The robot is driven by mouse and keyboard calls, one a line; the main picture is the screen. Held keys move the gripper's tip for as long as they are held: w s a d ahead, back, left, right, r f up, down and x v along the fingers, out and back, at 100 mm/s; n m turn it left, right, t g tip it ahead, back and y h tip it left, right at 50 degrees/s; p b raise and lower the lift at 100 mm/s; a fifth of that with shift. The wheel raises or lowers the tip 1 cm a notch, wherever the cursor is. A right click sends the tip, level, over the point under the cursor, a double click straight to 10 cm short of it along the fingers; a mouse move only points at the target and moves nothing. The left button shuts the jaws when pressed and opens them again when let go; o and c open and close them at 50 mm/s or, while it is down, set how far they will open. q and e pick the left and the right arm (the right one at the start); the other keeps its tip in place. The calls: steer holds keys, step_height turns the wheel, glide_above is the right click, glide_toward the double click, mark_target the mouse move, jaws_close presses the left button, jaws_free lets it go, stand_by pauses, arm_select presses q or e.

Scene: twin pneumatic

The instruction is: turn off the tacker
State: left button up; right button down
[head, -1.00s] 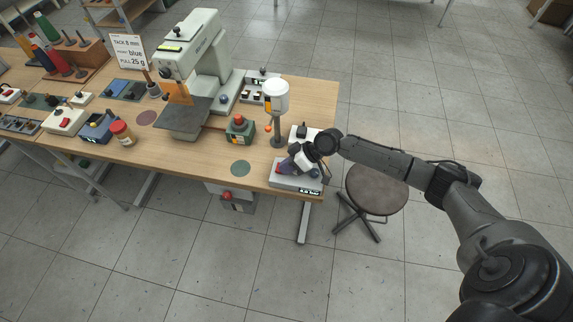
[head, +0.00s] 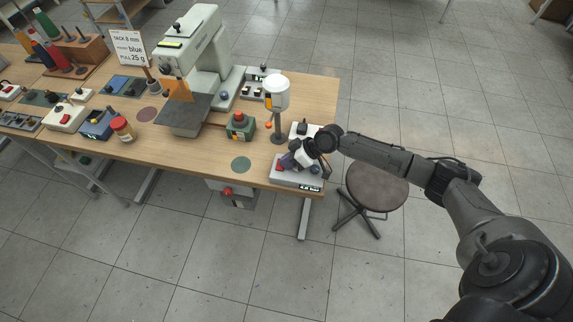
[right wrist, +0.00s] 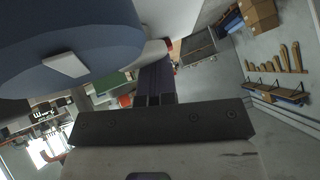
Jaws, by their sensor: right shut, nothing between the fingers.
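A tall pale green machine (head: 205,45), which looks like the tacker, stands at the back of the wooden bench, with a dark plate (head: 184,115) in front. My right gripper (head: 287,161) is shut and empty at a low grey unit (head: 290,181) with a lit display (head: 310,188) at the bench's right front corner. A red part (head: 280,168) shows on the unit by the fingertips; I cannot tell if they touch. In the right wrist view the fingers (right wrist: 155,88) are together beside a large blue round part (right wrist: 65,45) with a white mark. My left gripper is not in view.
A white-topped post (head: 277,100) stands just behind the gripper. A green box with a red button (head: 240,126) sits left of it. A sign (head: 128,47) reads tack 8 mm. A stool (head: 376,187) stands right of the bench. A green disc (head: 241,164) lies on clear bench.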

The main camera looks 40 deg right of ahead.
steer(key=shift+d, duration=0.15)
steer(key=shift+r, duration=0.15)
steer(key=shift+r+p, duration=0.35)
steer(key=shift+p, duration=0.05)
step_height(320, 180, up, 4)
steer(key=p, duration=0.3)
steer(key=shift+f, duration=0.1)
steer(key=s+a+v, duration=0.1)
steer(key=v, duration=0.8)
steer(key=shift+s+p, duration=0.25)
steer(key=shift+p, duration=0.1)
